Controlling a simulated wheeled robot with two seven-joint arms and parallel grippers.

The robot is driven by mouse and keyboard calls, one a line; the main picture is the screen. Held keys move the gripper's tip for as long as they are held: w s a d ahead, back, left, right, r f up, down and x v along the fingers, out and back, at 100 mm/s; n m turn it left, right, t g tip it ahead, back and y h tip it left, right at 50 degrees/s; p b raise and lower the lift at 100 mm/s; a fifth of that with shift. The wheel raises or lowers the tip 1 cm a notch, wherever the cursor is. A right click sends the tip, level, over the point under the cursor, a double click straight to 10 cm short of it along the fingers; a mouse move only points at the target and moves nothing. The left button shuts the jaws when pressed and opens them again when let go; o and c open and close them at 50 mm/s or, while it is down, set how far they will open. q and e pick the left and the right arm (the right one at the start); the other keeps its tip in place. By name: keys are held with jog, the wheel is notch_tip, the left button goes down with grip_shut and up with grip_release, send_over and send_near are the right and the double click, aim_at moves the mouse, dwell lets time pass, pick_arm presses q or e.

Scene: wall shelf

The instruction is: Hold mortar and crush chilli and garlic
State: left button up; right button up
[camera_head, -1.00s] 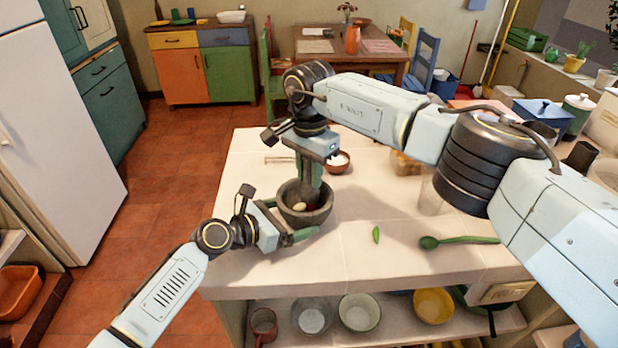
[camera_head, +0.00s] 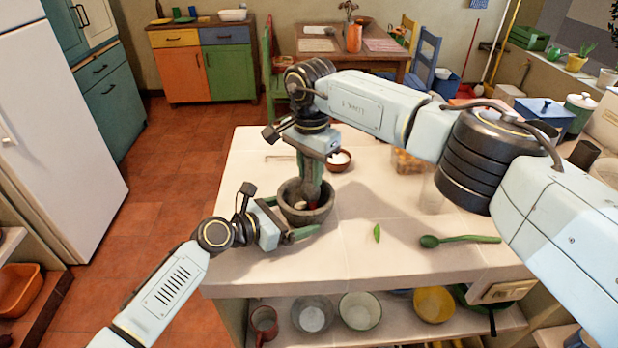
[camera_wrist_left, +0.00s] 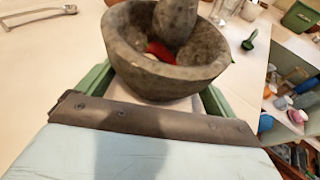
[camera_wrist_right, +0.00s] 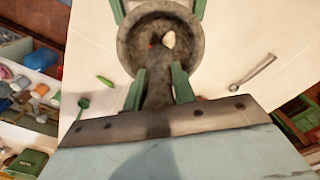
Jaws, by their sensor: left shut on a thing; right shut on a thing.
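The grey stone mortar (camera_head: 291,216) stands on the counter. My left gripper (camera_head: 298,236) is shut on it, with green fingers on either side of its body in the left wrist view (camera_wrist_left: 150,98). My right gripper (camera_head: 309,166) points down over the bowl and is shut on the stone pestle (camera_wrist_right: 160,92). The pestle's rounded end (camera_wrist_left: 176,18) is inside the bowl. A pale garlic clove (camera_wrist_right: 168,40) and a piece of red chilli (camera_wrist_left: 160,51) lie in the bowl beside the pestle. The pestle hides part of the bowl floor.
A green chilli (camera_head: 377,233) and a green spoon (camera_head: 455,240) lie right of the mortar. A small brown bowl of white stuff (camera_head: 339,160) stands behind it, near a metal utensil (camera_wrist_right: 253,70). The front counter is mostly clear.

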jog(key=shift+f, duration=0.2)
dwell(0.5)
jog(key=shift+f, duration=0.9)
jog(key=shift+f, duration=0.4)
dwell(0.3)
jog(key=shift+r, duration=1.7)
jog(key=shift+a, duration=0.15)
jog(key=shift+a+f, duration=0.15)
jog(key=shift+a, duration=0.7)
